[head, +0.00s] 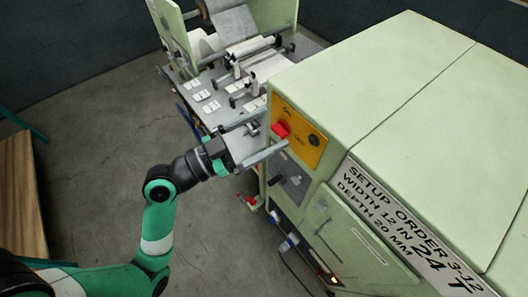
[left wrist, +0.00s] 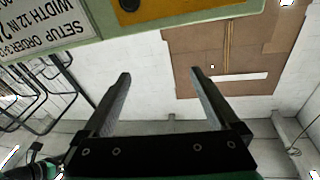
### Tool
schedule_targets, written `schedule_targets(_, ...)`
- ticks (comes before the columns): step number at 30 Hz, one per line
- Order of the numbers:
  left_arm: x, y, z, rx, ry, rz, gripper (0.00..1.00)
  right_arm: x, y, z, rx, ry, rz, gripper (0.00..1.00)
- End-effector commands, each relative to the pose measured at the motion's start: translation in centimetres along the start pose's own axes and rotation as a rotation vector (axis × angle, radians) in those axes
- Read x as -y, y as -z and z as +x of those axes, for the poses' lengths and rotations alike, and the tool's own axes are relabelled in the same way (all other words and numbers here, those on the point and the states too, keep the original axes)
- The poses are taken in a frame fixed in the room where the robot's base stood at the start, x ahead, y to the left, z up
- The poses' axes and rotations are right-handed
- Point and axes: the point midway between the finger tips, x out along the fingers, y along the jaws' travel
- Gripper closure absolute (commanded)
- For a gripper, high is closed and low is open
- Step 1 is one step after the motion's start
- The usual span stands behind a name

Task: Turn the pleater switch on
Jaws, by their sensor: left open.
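A red switch (head: 282,129) sits on a yellow panel (head: 299,132) on the near corner of the pale green machine (head: 370,75). A dark round knob (head: 314,140) is to its right on the same panel. The panel's labels are too small to read, so I cannot tell which control is the pleater switch. My left gripper (head: 271,135) is open and empty, its fingers close to the panel and the red switch. In the left wrist view its open fingers (left wrist: 160,73) show nothing between them; the yellow panel (left wrist: 175,8) is at the top edge, with the red switch out of view.
A lower grey control plate (head: 290,180) is beneath the yellow panel. A setup order sign (head: 405,232) is on the machine front. A worktable with white pieces and a roller (head: 230,22) stands behind the gripper.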

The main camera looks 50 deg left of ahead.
Motion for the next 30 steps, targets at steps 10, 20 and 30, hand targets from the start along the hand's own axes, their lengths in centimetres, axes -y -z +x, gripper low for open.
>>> schedule_targets(10, 3.0, -13.4, -6.9, 0.151, 0.181, -0.118, 0.05, 0.0, -4.5, -4.9, -0.001, -0.001, -0.001, 0.0)
schedule_targets(20, 3.5, -13.4, -3.4, 0.15, 0.173, -0.117, 0.05, 0.0, -4.0, -4.3, -0.002, -0.001, -0.001, 0.0)
schedule_targets(30, 4.7, -14.7, 3.3, 0.15, 0.177, -0.117, 0.05, 0.0, -3.7, -4.1, -0.001, -0.001, -0.001, 0.0)
